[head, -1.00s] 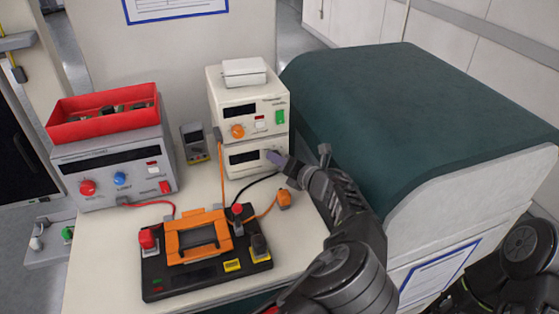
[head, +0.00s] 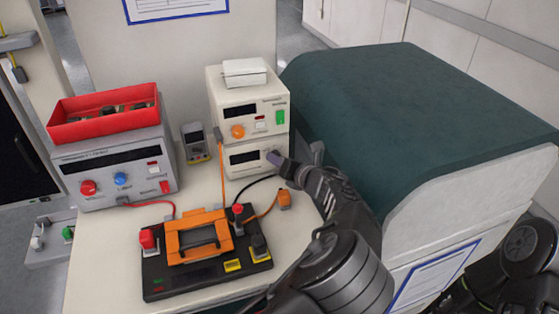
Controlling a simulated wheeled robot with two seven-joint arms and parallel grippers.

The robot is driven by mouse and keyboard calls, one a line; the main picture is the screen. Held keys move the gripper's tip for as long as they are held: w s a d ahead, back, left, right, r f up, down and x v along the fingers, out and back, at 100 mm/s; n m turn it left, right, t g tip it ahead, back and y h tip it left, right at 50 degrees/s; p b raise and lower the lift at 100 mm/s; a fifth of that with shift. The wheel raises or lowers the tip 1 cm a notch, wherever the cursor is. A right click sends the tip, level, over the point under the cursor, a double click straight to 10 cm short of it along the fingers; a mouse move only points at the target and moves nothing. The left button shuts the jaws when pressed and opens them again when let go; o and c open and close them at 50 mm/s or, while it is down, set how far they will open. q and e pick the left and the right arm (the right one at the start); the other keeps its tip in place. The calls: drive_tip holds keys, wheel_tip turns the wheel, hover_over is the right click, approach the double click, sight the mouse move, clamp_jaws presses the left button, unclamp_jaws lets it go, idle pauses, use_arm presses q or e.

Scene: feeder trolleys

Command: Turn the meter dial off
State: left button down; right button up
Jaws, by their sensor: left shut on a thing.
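Two cream bench units are stacked at the back of the table. The lower one, the meter (head: 245,170), has a dark display at its left, and its dial at the right of the front is hidden behind my fingertips. My left gripper (head: 276,159) is at that dial, shut on it. Its arm reaches up from the bottom of the view. How far the dial is turned cannot be seen. My right gripper is not in view.
The upper cream unit (head: 262,104) has an orange knob and a green switch. A grey supply (head: 105,172) carries a red bin (head: 90,117). A handheld multimeter (head: 196,148) stands between them. A black fixture (head: 165,285) with cables lies in front. A green-topped cabinet (head: 420,110) is close at right.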

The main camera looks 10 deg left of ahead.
use_arm(q)
drive_tip(key=c, duration=1.3)
unclamp_jaws()
drive_tip(key=shift+c, duration=0.2)
drive_tip(key=b+v, duration=0.1)
drive_tip(key=v, duration=0.7)
drive_tip(key=shift+f, duration=0.1)
